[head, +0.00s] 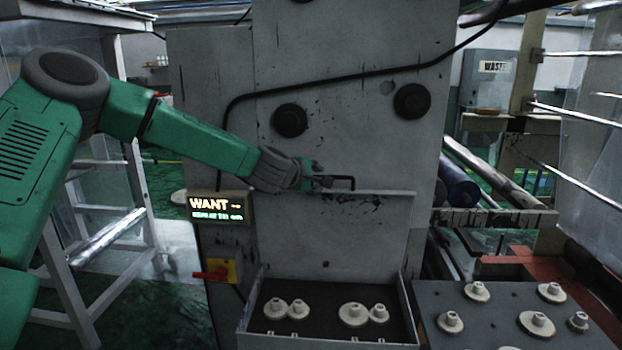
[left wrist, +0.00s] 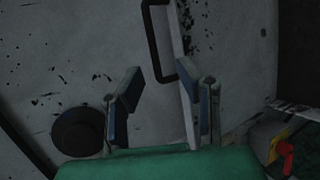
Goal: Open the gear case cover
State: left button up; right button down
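The gear case cover seems to be the grey, scuffed upright panel (head: 345,135) in the middle of the head view; its exact outline is hard to tell. A black bar handle (head: 342,183) sits just above a thin horizontal ledge (head: 385,193). My left gripper (head: 318,180) is close to the handle's left end. In the left wrist view its two fingers (left wrist: 168,97) are spread apart and hold nothing. The handle (left wrist: 152,45) lies mostly beyond the fingertips, and the ledge (left wrist: 186,100) runs between the fingers, nearer the right one. My right gripper is not in view.
Two round black knobs (head: 290,120) (head: 412,101) and a black cable (head: 350,78) are on the panel. Below are a tray (head: 325,338) with several pale gears and a grey board (head: 430,300) with more. A red switch (head: 212,274) and lit sign (head: 220,207) are lower left.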

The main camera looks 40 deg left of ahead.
pick_arm(q)
jog(key=v, duration=0.3)
jog(key=shift+s+a, duration=0.1)
jog(key=shift+a, duration=0.2)
jog(key=shift+d, duration=0.2)
jog(key=s+d+f+m+g+h+b, duration=0.1)
jog(key=s+d+f+m+g+b, duration=0.25)
jog(key=f, duration=0.75)
jog(key=s+d+f+m+b, duration=0.2)
jog(key=s+d+f+m, duration=0.3)
jog(key=f, duration=0.6)
jog(key=s+d+f+m+g+h+b, duration=0.1)
jog(key=s+d+f+m+g+b, duration=0.15)
jog(key=s+d+f, duration=0.55)
jog(key=s+f+m+g+b, duration=0.3)
jog(key=s+f+m, duration=0.2)
jog(key=s+f, duration=0.6)
jog(key=s+d+f+m+g+b, duration=0.1)
jog(key=s+f+m+g+b, duration=0.2)
jog(key=s+f+m, duration=0.3)
jog(key=s+f+b, duration=0.1)
jog(key=s+f, duration=0.4)
jog(key=s, duration=0.5)
jog(key=shift+s+d+g, duration=0.25)
jog(key=shift+d+g, duration=0.05)
